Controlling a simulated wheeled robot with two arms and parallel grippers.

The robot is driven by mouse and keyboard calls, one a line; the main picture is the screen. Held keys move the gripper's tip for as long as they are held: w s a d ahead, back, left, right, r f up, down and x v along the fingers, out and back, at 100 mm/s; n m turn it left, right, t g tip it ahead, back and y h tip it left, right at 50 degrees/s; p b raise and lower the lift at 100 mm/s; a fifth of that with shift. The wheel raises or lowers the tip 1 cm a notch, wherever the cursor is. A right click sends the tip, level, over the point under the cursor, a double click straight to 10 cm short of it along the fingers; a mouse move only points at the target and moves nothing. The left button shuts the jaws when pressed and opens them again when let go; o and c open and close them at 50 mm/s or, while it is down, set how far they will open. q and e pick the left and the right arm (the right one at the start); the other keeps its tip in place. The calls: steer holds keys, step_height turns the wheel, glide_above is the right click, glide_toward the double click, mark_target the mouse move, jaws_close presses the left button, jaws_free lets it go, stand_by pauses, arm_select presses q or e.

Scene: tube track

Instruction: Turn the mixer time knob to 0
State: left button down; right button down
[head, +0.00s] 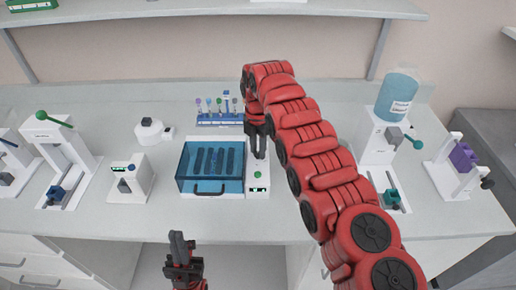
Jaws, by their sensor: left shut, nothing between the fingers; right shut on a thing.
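The mixer (211,168) is a white unit with a blue see-through lid, shut, over a rack of dark tubes. My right gripper (258,156) points down at the back part of this panel and is shut on a knob there, which I take to be the time knob. The fingers hide the knob, and its setting cannot be read. My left gripper (181,248) is shut and empty, in front of the bench edge, away from the mixer.
A rack of capped tubes (219,119) stands behind the mixer. A small white device (131,180) and a green-handled press (60,155) stand to the left. A blue bottle on a dispenser (397,95) stands right, beyond my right arm. The bench front is clear.

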stand_by(0.3)
steer(key=c, duration=0.6)
jaws_free()
steer(key=shift+r, duration=0.5)
step_height(320, 180, up, 4)
steer(key=shift+f+p, duration=0.1)
steer(key=shift+p, duration=0.75)
step_height(320, 180, up, 12)
steer(key=p, duration=1.2)
steer(key=shift+r+p, duration=0.25)
steer(key=shift+p, duration=0.15)
